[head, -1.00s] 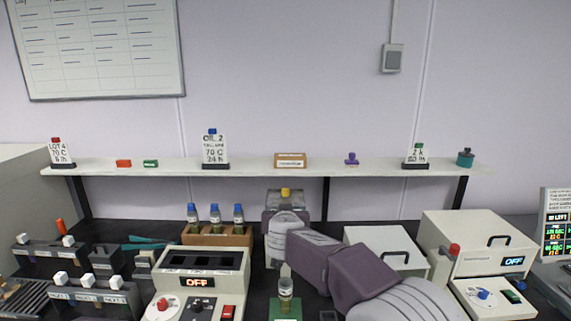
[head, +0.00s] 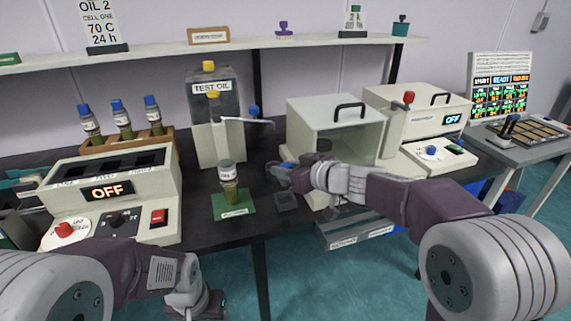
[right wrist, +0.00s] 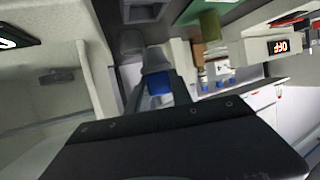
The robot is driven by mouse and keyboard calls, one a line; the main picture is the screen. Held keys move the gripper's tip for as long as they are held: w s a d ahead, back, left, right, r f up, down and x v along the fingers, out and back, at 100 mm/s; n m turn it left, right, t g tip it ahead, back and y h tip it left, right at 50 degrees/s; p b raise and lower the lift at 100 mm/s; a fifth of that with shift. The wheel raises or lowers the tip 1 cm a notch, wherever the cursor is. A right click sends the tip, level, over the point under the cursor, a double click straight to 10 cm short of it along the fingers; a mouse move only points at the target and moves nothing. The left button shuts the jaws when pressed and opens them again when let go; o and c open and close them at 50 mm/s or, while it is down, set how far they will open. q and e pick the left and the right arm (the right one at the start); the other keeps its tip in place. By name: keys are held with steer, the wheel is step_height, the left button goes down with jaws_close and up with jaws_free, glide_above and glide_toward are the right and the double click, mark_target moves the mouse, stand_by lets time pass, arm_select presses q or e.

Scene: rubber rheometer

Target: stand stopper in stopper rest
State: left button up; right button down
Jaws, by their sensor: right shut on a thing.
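A blue stopper (head: 288,164) is held at the tip of my right gripper (head: 280,173). It also shows as a blue block in the right wrist view (right wrist: 158,86), at the gripper's end. The right gripper is shut on it, above the bench. A small dark square block (head: 286,202), apparently the stopper rest, sits on the bench just below the gripper and right of the green mat. It also shows at the top of the right wrist view (right wrist: 145,10). My left gripper (head: 207,306) is low at the bottom edge, its fingers partly cut off.
A sample bottle (head: 228,180) without a blue cap stands on the green mat (head: 234,208). The test oil dispenser (head: 213,125) is behind it. An open-fronted white chamber (head: 335,122) is close behind my right arm. A heater block reading OFF (head: 110,190) stands left.

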steer(key=shift+s+f, duration=0.15)
steer(key=shift+f, duration=0.05)
steer(key=shift+f+b, duration=1.8)
steer(key=shift+f, duration=0.9)
steer(key=shift+f+b, duration=0.4)
steer(key=shift+b, duration=0.3)
steer(key=c, duration=1.1)
jaws_free()
steer(key=shift+o, duration=0.2)
